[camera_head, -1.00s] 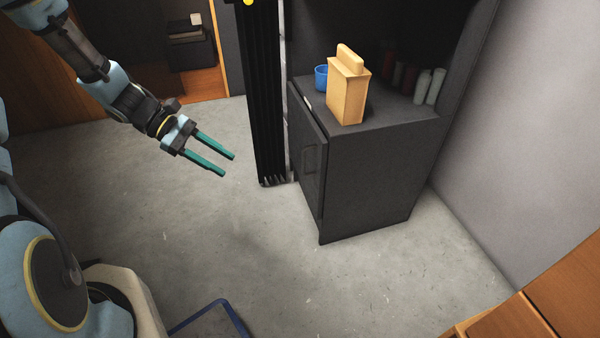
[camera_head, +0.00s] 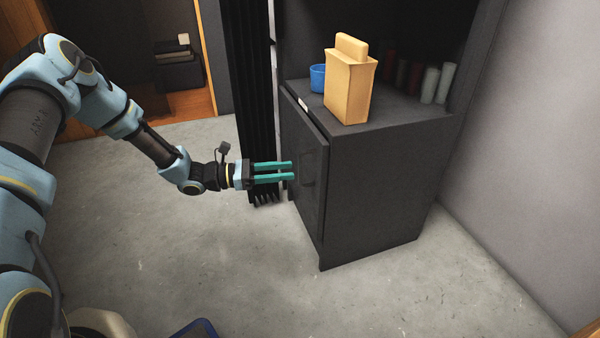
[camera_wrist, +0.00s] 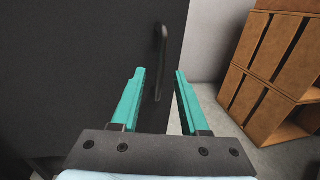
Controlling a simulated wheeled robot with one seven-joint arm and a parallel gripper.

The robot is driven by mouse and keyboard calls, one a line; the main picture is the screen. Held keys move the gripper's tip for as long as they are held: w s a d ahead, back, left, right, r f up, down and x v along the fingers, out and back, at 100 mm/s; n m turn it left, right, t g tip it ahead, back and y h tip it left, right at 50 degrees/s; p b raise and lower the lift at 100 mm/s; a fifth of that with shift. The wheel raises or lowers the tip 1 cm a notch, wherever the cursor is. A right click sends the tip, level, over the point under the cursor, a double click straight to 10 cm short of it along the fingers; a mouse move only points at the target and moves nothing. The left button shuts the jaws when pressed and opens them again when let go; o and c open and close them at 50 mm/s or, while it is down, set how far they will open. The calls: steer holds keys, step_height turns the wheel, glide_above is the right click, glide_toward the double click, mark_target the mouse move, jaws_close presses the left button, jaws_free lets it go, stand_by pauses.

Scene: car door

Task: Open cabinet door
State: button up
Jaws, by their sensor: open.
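The dark grey cabinet (camera_head: 375,195) stands right of centre in the head view. Its door (camera_head: 305,180) faces left and stands slightly proud of the body along its top edge. A dark bar handle (camera_head: 308,168) is on the door; in the wrist view the handle (camera_wrist: 160,62) stands upright, just beyond and between the fingertips. My gripper (camera_head: 291,170) is open and empty, its two teal fingers pointing at the door close to the handle. The gripper also shows in the wrist view (camera_wrist: 160,72). I cannot tell whether a fingertip touches the door.
A tan box (camera_head: 348,90), a blue cup (camera_head: 317,77) and several cylinders stand on the cabinet top. A black ribbed column (camera_head: 256,110) stands behind the gripper. Wooden crates (camera_wrist: 275,75) are at right in the wrist view.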

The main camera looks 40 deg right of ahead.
mark_target(300, 170)
steer(key=shift+b+x, duration=0.35)
steer(key=shift+x, duration=2.05)
jaws_close()
